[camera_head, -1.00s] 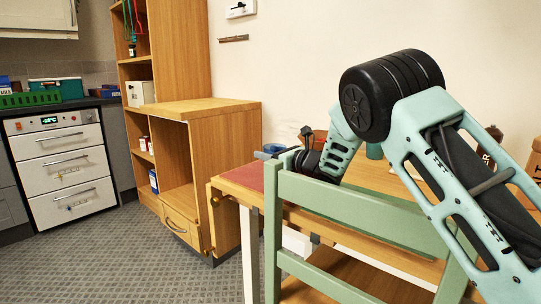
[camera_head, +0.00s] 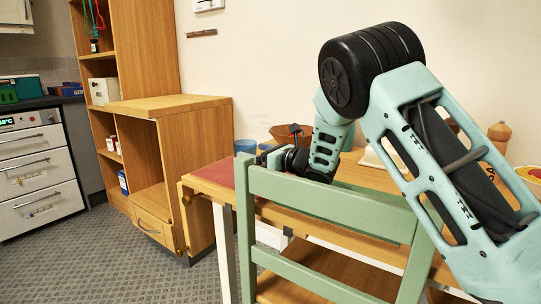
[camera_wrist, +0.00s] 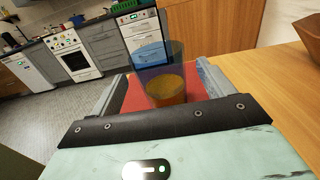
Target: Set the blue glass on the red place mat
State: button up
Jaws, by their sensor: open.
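The blue glass (camera_wrist: 152,58) is see-through and stands upright, with an orange-brown lower part, in the wrist view. It appears to rest on the red place mat (camera_wrist: 112,102), which shows around its base. In the head view the glass (camera_head: 245,146) is a small blue shape above the mat (camera_head: 219,173), at the table's left end. My gripper (camera_wrist: 165,78) is open, its fingers on either side of the glass with gaps visible. In the head view my gripper (camera_head: 263,158) is just right of the glass, partly behind the green chair.
A green chair (camera_head: 330,208) stands close in front of the wooden table (camera_head: 372,178). A brown bowl (camera_head: 283,135) and a blue cup (camera_head: 348,138) are farther back on the table. A wooden cabinet (camera_head: 190,104) stands left of the table; open floor (camera_head: 100,240) lies before it.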

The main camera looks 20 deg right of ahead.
jog(key=v, duration=0.6)
jog(key=shift+r, duration=0.1)
